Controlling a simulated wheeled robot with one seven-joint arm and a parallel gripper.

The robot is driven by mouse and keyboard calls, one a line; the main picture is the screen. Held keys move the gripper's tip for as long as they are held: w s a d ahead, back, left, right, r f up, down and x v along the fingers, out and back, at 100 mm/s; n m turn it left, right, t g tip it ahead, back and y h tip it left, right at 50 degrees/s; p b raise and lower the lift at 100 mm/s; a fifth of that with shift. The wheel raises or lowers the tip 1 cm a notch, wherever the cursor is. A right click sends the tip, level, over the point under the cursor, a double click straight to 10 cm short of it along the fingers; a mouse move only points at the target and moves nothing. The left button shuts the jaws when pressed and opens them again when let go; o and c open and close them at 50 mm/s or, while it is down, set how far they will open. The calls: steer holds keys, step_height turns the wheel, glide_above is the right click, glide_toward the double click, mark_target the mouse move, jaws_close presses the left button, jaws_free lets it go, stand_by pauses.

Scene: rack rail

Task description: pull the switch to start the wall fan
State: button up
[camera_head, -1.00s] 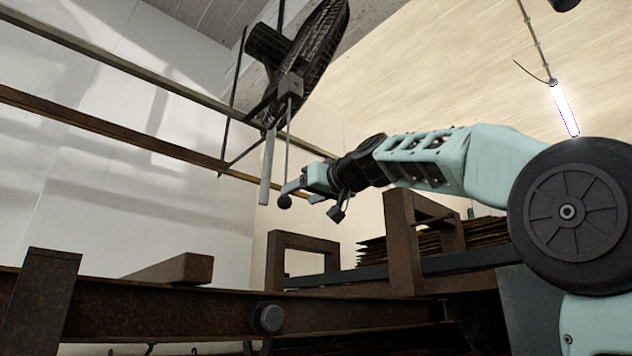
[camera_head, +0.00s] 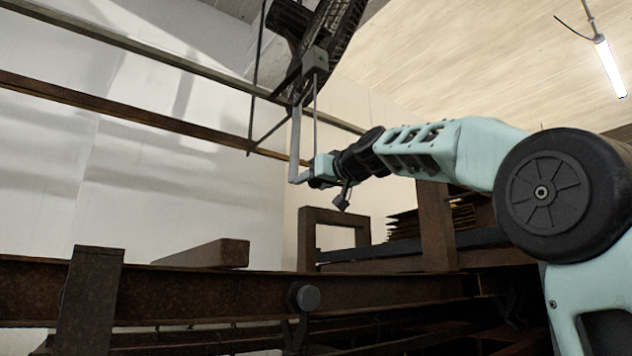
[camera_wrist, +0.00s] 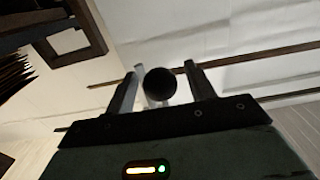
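The dark wall fan (camera_head: 335,35) is at the top of the head view, with a grey box (camera_head: 315,60) on it. A thin rod or cord (camera_head: 315,105) hangs from the box down to my gripper (camera_head: 306,176). In the wrist view, a round black knob (camera_wrist: 160,84) sits between the two fingers of my gripper (camera_wrist: 162,70). A gap shows on each side of the knob, so the fingers are open around it. In the head view the knob is hidden by my gripper.
Long horizontal rails (camera_head: 130,112) run along the white wall at left. Rusty beams (camera_head: 200,290) and a rack frame (camera_head: 306,230) stand below. A lit tube lamp (camera_head: 610,68) hangs at right.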

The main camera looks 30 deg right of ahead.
steer(key=c, duration=0.8)
steer(key=shift+o, duration=0.2)
steer(key=shift+f, duration=0.15)
steer(key=shift+f+b, duration=0.9)
steer(key=shift+b, duration=0.3)
steer(key=shift+r, duration=0.15)
steer(key=shift+r+p, duration=0.9)
steer(key=o, duration=1.1)
steer(key=shift+c, duration=0.2)
